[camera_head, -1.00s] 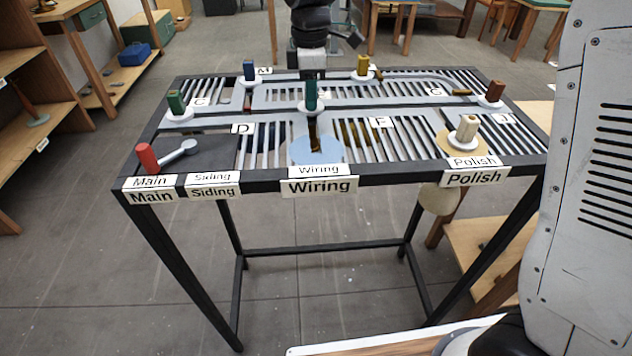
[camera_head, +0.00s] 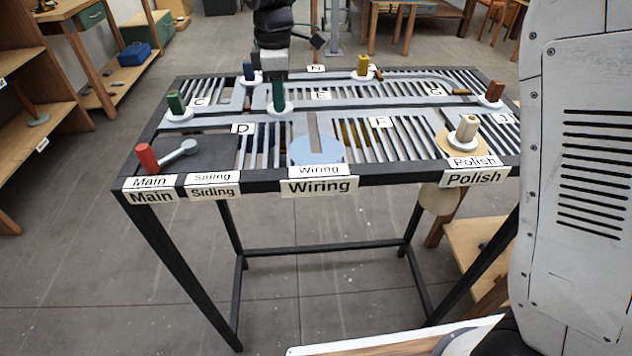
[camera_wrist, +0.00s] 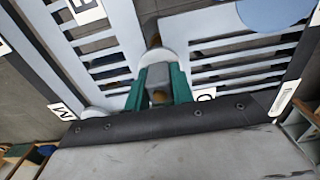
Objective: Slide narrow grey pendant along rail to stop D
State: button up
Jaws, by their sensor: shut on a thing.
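My gripper (camera_head: 279,96) is at the slotted rail table, its teal-green fingers pointing down. In the wrist view the fingers (camera_wrist: 161,78) are shut on the grey handle of the narrow grey pendant (camera_wrist: 157,73), above its pale round base. The base (camera_head: 281,109) sits on the grey rail, left of the E label. The stop D label (camera_head: 242,128) lies nearer and to the left of my gripper. Whatever hangs from this pendant below the table is hidden.
A blue-handled pendant (camera_head: 249,72) stands close behind, left of my gripper. A green-handled one (camera_head: 176,101) stands near C. Yellow (camera_head: 363,65), brown (camera_head: 495,91) and cream (camera_head: 467,127) ones stand right. A red lever (camera_head: 147,157) is front left. The rail near D looks clear.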

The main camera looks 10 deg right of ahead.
jog(key=a, duration=0.7)
jog(key=shift+a, duration=0.25)
jog(key=shift+w, duration=0.1)
jog(key=o, duration=1)
notch_tip(320, 180, up, 8)
